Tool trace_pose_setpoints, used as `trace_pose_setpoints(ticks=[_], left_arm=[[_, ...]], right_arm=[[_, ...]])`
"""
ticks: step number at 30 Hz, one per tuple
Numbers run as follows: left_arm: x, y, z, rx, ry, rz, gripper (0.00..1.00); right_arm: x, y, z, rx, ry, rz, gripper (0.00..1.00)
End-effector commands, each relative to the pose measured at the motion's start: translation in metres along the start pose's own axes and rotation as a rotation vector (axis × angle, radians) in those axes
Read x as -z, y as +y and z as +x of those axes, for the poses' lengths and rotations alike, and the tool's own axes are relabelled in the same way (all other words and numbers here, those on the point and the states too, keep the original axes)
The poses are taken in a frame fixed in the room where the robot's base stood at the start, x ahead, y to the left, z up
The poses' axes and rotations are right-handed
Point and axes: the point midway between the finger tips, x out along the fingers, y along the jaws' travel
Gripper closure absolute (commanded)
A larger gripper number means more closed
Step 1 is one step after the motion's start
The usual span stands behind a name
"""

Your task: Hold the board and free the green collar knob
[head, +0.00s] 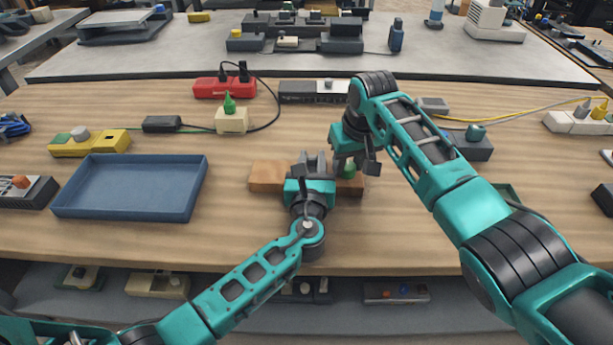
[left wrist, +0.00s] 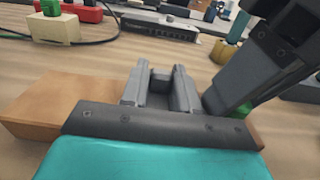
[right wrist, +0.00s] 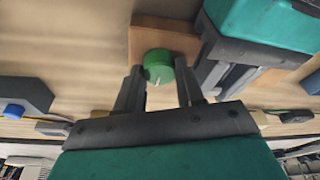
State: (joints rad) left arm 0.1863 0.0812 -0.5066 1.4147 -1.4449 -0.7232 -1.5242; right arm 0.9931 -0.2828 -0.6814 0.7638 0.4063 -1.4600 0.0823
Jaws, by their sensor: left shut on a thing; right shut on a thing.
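The board (head: 268,176) is a flat brown wooden block lying on the workbench. My left gripper (head: 314,160) is over its middle and shut on it; the left wrist view shows the board (left wrist: 50,105) to the left and a grey part (left wrist: 160,82) between the fingers. The green collar knob (head: 349,171) is at the board's right end. It is round with a pale mark on its face in the right wrist view (right wrist: 158,66). My right gripper (right wrist: 158,68) is shut on the knob, one finger on each side. The fingers partly hide the knob in the head view.
An empty blue tray (head: 130,187) lies left of the board. A cream block with a green cone (head: 231,117), a red socket strip (head: 224,87) with a black cable and a grey rack unit (head: 314,91) are behind. A dark box (head: 468,145) stands right of my right gripper.

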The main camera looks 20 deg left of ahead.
Motion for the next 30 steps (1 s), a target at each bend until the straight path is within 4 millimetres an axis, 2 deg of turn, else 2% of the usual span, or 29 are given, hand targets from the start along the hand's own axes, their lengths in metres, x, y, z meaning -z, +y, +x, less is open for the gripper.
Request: trace_pose_setpoints(ticks=[19,25,30], left_arm=[[0.0003,0.0024,0.0007,-0.006,0.000,0.002,1.00],[0.0004,0.0027,0.0007,-0.007,0.000,0.002,1.00],[0.0004,0.0029,0.0008,-0.007,0.000,0.002,1.00]], right_arm=[[-0.0001,0.0026,-0.0002,0.097,-0.003,-0.396,0.82],[0.0001,0.0023,-0.0004,0.145,-0.003,-0.574,0.82],[-0.0002,0.0018,-0.0002,0.158,-0.002,-0.627,0.82]])
